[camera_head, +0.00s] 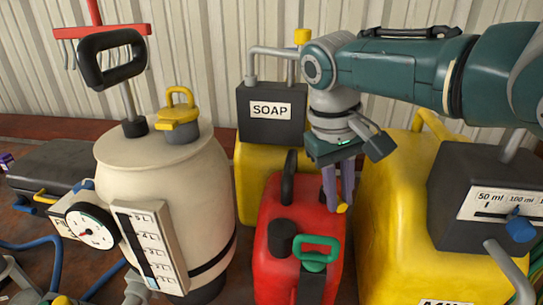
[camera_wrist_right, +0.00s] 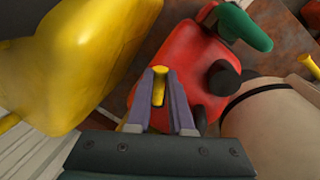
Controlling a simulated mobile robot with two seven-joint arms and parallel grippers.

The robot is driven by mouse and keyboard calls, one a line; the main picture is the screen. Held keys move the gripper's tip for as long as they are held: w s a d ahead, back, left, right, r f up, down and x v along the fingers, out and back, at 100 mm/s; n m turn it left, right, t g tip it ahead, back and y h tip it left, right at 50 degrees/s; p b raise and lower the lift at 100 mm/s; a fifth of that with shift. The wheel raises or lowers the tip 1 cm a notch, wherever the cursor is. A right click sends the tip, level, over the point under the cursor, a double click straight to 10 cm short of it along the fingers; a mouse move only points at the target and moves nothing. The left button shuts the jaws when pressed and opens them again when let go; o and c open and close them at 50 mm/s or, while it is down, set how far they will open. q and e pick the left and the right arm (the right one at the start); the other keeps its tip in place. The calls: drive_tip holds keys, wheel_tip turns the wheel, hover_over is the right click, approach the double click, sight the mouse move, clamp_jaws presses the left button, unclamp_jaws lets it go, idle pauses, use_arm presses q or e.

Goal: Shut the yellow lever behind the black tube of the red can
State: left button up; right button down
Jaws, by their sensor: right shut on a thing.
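The red can (camera_head: 268,262) stands at the bottom centre in the head view; it also shows at the top middle of the right wrist view (camera_wrist_right: 188,60). A black upright tube (camera_head: 289,178) rises at its back, with a round black cap (camera_head: 281,240) and a green handle (camera_head: 317,246) in front. My right gripper (camera_head: 338,203) points down at the can's back right, its purple fingers shut on the yellow lever (camera_wrist_right: 159,86). My left gripper is out of view.
A yellow soap can (camera_head: 250,165) stands close behind the red can. A large yellow can (camera_head: 385,230) with a dark dosing box (camera_head: 455,195) stands close on the right. A cream sprayer tank (camera_head: 170,180) with a gauge stands on the left. Free room is tight.

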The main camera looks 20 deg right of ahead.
drive_tip(key=m+b, duration=0.1)
drive_tip(key=a+m+b, duration=0.1)
drive_tip(key=shift+w+a+f+m, duration=0.1)
drive_tip(key=shift+w+f+m, duration=0.1)
drive_tip(key=shift+m, duration=0.1)
drive_tip(key=shift+w+a+m+g+b, duration=0.1)
drive_tip(key=shift+a+m+g+b, duration=0.1)
drive_tip(key=shift+m+b, duration=0.4)
drive_tip(key=shift+w+a+m+g+b, duration=0.1)
drive_tip(key=shift+a+m+g+b, duration=0.1)
drive_tip(key=shift+m+b, duration=0.4)
drive_tip(key=shift+w+r+m+b, duration=0.1)
drive_tip(key=shift+r+m+b, duration=0.15)
drive_tip(key=shift+b, duration=0.2)
drive_tip(key=c, duration=0.8)
unclamp_jaws()
